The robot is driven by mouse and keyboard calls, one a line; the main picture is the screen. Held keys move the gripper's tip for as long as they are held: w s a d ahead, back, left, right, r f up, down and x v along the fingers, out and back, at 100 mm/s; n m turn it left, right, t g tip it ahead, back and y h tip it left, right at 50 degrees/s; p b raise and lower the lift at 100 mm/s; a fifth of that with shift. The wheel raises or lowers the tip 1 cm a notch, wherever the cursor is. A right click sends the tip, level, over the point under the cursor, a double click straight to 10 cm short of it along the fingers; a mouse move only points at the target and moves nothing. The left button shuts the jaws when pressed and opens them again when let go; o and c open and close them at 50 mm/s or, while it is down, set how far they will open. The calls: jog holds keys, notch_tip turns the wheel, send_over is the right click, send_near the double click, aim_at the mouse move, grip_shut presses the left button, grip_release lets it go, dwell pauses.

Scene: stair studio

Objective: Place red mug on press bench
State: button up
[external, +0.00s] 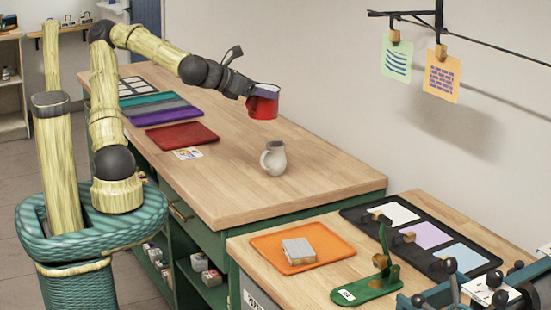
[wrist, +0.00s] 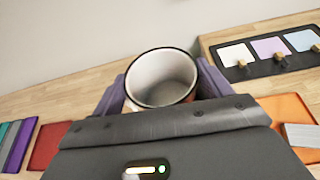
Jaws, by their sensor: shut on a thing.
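The red mug (external: 263,103) is held in the air above the long wooden counter. In the wrist view I look into its white inside and dark rim, and the mug (wrist: 162,78) looks empty. My gripper (external: 250,92) is shut on the mug, with a purple finger on each side of it in the wrist view (wrist: 160,90). The lower, nearer wooden bench (external: 332,222) at the bottom right carries a green hand press (external: 375,280); it is probably the press bench. The mug is well apart from it, above and to the left.
A grey-white pitcher (external: 273,158) stands on the counter below and right of the mug. An orange tray (external: 302,247) with a grey stack and a black rack (external: 420,238) with coloured cards occupy the bench. A red tray (external: 180,136) lies left. Cards hang (external: 442,76) over the bench.

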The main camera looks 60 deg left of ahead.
jog(key=shift+w+a+r+p, duration=0.2)
jog(key=shift+w+a+p, duration=0.25)
jog(key=shift+a, duration=0.2)
jog(key=w+a+f+n+y+p, duration=0.2)
jog(key=w+a+f+p, duration=0.55)
jog(key=p, duration=0.35)
jog(key=s+d+f+m+h+p, duration=0.1)
jog(key=s+d+f+p, duration=0.2)
jog(key=d+f+p, duration=0.2)
jog(key=s+d+f+m+h+p, duration=0.1)
jog(key=s+d+f+p, duration=0.3)
jog(key=f, duration=0.5)
jog(key=shift+s+d+f+p, duration=0.35)
jog(key=shift+d+p, duration=0.1)
jog(key=shift+p, duration=0.35)
jog(key=shift+w, duration=0.15)
